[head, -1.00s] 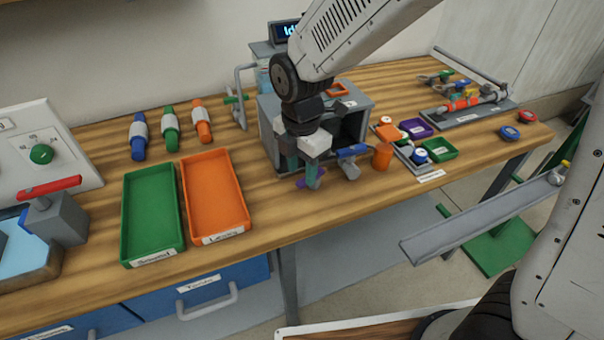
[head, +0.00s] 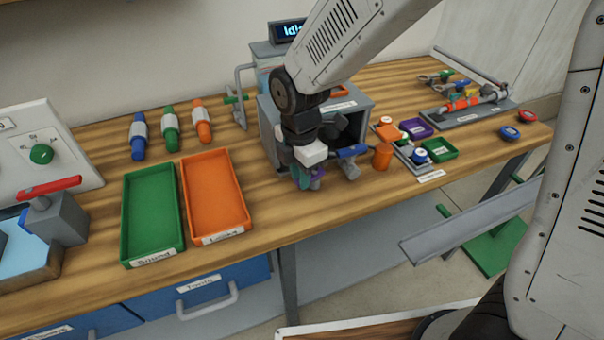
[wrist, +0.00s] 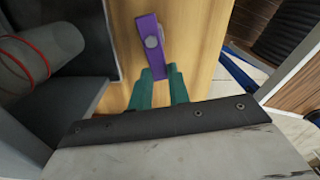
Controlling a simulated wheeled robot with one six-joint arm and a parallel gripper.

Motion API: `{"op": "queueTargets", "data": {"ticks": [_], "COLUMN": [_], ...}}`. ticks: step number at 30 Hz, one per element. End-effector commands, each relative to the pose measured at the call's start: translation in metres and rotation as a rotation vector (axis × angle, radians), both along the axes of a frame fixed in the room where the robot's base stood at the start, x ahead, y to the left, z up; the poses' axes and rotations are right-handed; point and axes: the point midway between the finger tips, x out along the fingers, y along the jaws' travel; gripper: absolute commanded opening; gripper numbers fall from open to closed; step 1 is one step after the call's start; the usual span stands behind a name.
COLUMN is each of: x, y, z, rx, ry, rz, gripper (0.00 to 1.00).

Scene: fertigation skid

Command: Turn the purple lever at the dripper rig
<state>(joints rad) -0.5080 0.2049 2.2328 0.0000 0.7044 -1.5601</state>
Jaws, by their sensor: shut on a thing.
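The purple lever (wrist: 151,38) shows in the wrist view with a round grey pivot on it. Its near end lies between the teal fingertips of my gripper (wrist: 160,74), which is shut on it. In the head view my gripper (head: 307,180) points down at the front of the grey dripper rig box (head: 352,108), and only a bit of purple (head: 319,172) shows beside the fingers. The rest of the lever is hidden there by the gripper.
A blue-handled valve (head: 352,151) and an orange cup (head: 382,157) stand close to the right of my gripper. An orange tray (head: 246,210) and a green tray (head: 126,225) lie to the left. The bench's front edge is near.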

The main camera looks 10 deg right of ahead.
Motion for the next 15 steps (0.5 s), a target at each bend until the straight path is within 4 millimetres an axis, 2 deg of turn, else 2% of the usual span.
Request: {"op": "queueTargets", "data": {"ticks": [6, 15], "x": [0.0078, 0.0093], "y": [0.0032, 0.0038], "z": [0.0002, 0.0006], "rx": [0.0, 0.001], "ry": [-0.001, -0.002], "rz": [-0.196, -0.235], "gripper": [0.0, 0.0]}}
